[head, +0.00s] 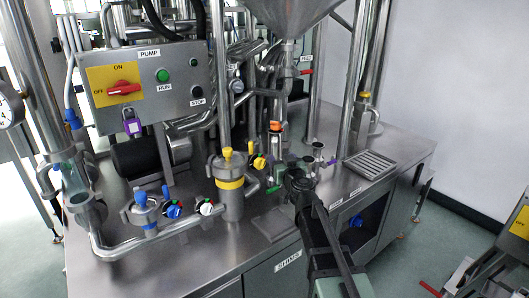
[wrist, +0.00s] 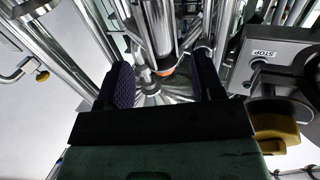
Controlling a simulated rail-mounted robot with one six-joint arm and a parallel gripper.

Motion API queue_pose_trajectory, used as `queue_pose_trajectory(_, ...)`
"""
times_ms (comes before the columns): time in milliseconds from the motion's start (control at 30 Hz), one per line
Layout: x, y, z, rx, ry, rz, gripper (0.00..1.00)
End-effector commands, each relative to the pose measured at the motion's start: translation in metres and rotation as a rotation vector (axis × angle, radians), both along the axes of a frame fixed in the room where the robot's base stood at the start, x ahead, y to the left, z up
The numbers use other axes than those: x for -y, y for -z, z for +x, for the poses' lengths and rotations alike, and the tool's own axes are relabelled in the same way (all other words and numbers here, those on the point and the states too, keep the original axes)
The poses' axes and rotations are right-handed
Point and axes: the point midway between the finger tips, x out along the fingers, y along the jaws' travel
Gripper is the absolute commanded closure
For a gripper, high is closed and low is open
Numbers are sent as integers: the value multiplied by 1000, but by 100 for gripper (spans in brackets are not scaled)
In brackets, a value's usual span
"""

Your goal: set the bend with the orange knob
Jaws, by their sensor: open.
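The orange knob (head: 275,126) tops a steel pipe piece (head: 275,143) below the hopper in the head view. Which way this bend points is hard to tell. My gripper (head: 291,164) is just in front of it and lower right, partly hiding the pipework there. In the wrist view my gripper (wrist: 165,80) is open, with dark fingers left and right and nothing held between them. A small orange part (wrist: 166,72) on a steel tube shows between the fingers, beyond them; contact is not visible.
The control box (head: 150,82) with its red switch stands at left. Blue, white and yellow-knobbed fittings (head: 173,209) line the front left of the steel bench. A steel funnel (head: 290,15) hangs above.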

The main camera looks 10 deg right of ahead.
Motion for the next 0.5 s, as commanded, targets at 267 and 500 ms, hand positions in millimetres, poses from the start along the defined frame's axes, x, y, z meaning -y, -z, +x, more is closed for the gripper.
queue_pose_trajectory(267, -5, -1, 43, 0, -3, -1, 39)
queue_pose_trajectory(500, -11, -1, 96, -1, -2, -2, 39)
